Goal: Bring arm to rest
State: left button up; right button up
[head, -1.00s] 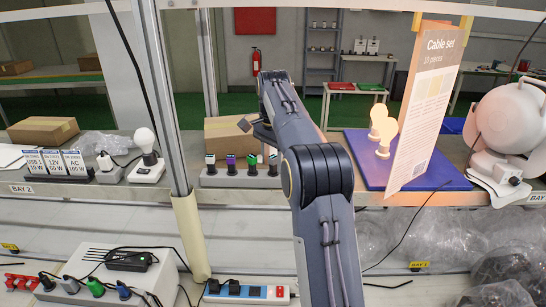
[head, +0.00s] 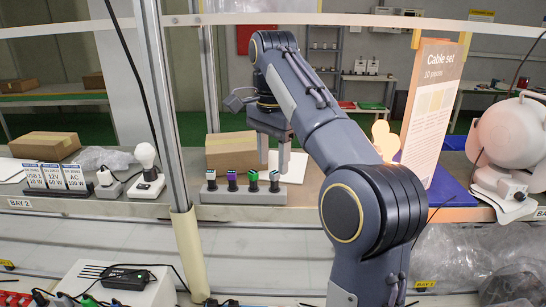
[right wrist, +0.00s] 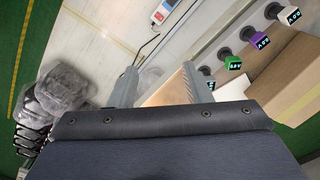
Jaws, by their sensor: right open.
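My right arm rises from the bottom right of the head view and bends over the shelf. Its gripper (head: 273,160) points down there, with its two fingers apart and nothing between them. It hangs over the shelf, close to a row of small plugs with cube tops (head: 242,187), in front of a cardboard box (head: 230,150). In the right wrist view the gripper's fingers (right wrist: 160,82) are spread and empty. The plugs with white, purple and green cube tops (right wrist: 255,40) lie to the right of the fingers there. My left gripper is not in view.
A metal post (head: 168,110) stands left of the arm. An orange-edged Cable set sign (head: 430,110) and a blue board (head: 452,190) are to the right, near a white round device (head: 508,140). A white box (head: 125,288) is below.

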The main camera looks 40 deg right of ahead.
jog(key=shift+s+a+r, duration=0.2)
jog(key=shift+s+a, duration=0.15)
jog(key=s+a+f+n+t+y+b, duration=0.1)
jog(key=s+a+f+n+t, duration=0.1)
jog(key=s+a+f+n, duration=0.3)
jog(key=s+a+f+n+t+y, duration=0.1)
jog(key=s+a+f+n, duration=0.4)
jog(key=f, duration=0.7)
jog(key=s+a+f+n+t+y+b, duration=0.1)
jog(key=s+a+f+n, duration=0.3)
jog(key=s+f, duration=0.4)
jog(key=shift+s+a+f+n+t+y+b, duration=0.35)
jog(key=shift+f+n+t, duration=0.3)
jog(key=shift+t, duration=0.25)
